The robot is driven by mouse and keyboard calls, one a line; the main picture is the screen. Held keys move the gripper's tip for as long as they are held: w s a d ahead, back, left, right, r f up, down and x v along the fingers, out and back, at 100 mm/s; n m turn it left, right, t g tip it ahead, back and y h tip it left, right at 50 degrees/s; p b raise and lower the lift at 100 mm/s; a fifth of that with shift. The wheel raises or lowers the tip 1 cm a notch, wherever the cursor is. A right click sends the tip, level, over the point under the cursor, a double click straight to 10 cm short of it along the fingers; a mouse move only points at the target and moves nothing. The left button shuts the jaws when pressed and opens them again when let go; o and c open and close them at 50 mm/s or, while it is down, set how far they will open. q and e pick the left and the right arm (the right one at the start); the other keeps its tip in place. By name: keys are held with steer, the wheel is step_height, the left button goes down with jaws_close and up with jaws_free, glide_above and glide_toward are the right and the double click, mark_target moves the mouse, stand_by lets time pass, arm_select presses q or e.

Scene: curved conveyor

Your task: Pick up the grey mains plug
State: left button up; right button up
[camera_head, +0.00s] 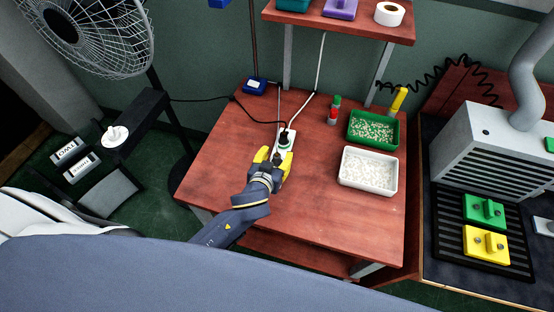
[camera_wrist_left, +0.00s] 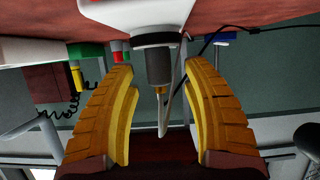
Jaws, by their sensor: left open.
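A grey plug (camera_wrist_left: 159,66) shows in the left wrist view as a short cylinder with a brass-coloured end. It sits at a white power strip (camera_head: 293,132) on the red-brown table; the strip also shows in the wrist view (camera_wrist_left: 140,46). My left gripper (camera_head: 274,158) is open over the strip's near end. In the wrist view its yellow fingers (camera_wrist_left: 161,108) stand on either side of the plug, with a visible gap on both sides. In the head view the gripper partly hides this end of the strip. My right gripper is not in view.
A dark plug (camera_head: 284,138) with a cable stands farther along the strip. A green tray (camera_head: 373,130) and a white tray (camera_head: 368,170) of small pieces stand to the right, near small bottles (camera_head: 333,112). The table's front right is clear. A fan (camera_head: 88,35) stands at left.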

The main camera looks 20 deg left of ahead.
arm_select(q)
steer(key=shift+w+f, duration=0.1)
steer(key=shift+w, duration=0.15)
steer(key=shift+c, duration=0.4)
jaws_close()
